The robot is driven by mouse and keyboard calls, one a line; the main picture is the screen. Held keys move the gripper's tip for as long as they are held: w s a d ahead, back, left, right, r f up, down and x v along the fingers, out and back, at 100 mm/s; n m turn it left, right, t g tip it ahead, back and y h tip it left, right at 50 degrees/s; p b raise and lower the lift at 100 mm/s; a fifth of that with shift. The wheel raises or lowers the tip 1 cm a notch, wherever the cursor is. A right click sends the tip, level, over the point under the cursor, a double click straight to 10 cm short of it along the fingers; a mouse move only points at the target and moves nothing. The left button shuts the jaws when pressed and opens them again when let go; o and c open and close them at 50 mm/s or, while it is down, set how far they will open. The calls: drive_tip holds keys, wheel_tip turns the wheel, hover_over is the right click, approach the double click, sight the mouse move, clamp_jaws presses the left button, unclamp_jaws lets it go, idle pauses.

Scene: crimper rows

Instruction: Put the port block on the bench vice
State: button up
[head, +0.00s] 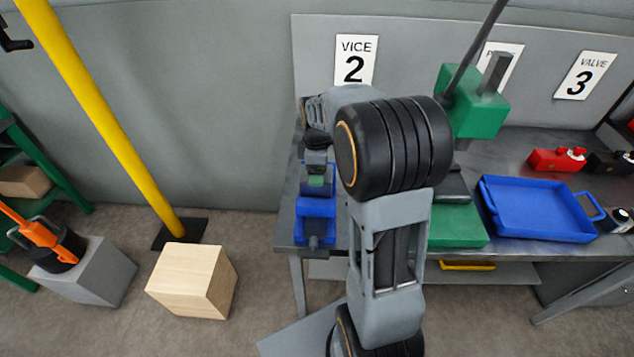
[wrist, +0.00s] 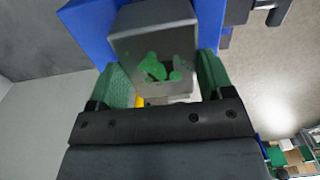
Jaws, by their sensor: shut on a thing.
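The port block (wrist: 155,58) is a grey box with green patches on the face turned to the wrist camera. My gripper (wrist: 164,80) has its green finger pads on both sides of the block and is shut on it. The blue bench vice (head: 316,207) stands at the left end of the bench, under the VICE 2 sign. It also shows behind the block in the wrist view (wrist: 90,25). In the head view my gripper (head: 317,178) is over the vice. I cannot tell whether the block touches the vice; its underside is hidden.
A green press (head: 476,105) stands right of my arm, partly hidden by it. A blue tray (head: 540,208) lies farther right, with a red valve (head: 557,160) behind it. A yellow post (head: 100,110) and a wooden box (head: 190,282) stand on the floor at left.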

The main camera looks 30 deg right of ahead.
drive_tip(key=shift+f+b, duration=1.45)
drive_tip(key=shift+f, duration=0.55)
drive_tip(key=shift+f, duration=0.15)
drive_tip(key=o, duration=1.7)
drive_tip(key=shift+o, duration=0.2)
